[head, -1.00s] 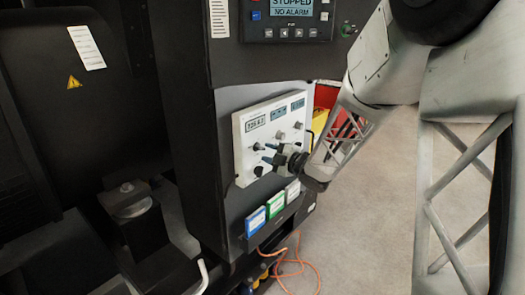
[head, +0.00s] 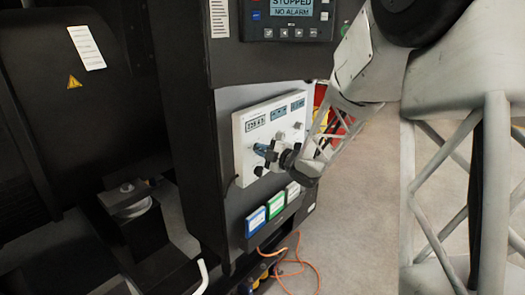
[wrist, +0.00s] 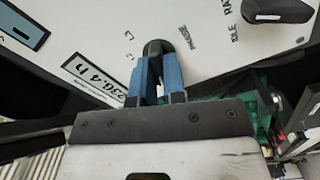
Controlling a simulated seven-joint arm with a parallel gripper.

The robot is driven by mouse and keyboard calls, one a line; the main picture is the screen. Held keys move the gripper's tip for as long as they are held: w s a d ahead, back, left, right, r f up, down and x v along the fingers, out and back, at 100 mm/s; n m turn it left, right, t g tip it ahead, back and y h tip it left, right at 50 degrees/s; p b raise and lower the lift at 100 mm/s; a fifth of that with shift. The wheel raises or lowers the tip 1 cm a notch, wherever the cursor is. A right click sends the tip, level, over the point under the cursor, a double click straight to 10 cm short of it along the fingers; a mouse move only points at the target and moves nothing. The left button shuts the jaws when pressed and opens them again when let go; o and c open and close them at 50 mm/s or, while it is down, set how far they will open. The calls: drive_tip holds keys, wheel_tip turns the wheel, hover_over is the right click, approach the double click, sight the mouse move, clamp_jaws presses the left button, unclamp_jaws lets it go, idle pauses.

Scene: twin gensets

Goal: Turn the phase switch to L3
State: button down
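The phase switch is a black knob (wrist: 156,48) on the white panel (head: 242,165), beside the printed word PHASE in the wrist view. My gripper's two blue fingers (wrist: 157,78) lie on either side of the knob, close against it, and look shut on it. In the head view my gripper (head: 262,151) reaches the panel from the right and hides the switch. The fingers cover part of the knob, and I cannot read which position it points to.
A second black knob (wrist: 278,10) marked IDLE and RATED sits near the switch. Blue, green and white boxes (head: 276,206) stick out below the panel. An orange cable (head: 300,270) hangs to the floor, which is clear at right.

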drive_tip(key=shift+m, duration=0.5)
drive_tip(key=m, duration=2.6)
drive_tip(key=shift+w+d+f, duration=0.1)
drive_tip(key=shift+w+d, duration=0.2)
drive_tip(key=shift+d, duration=0.05)
drive_tip(key=c, duration=1.2)
unclamp_jaws()
drive_tip(key=shift+s+d, duration=0.1)
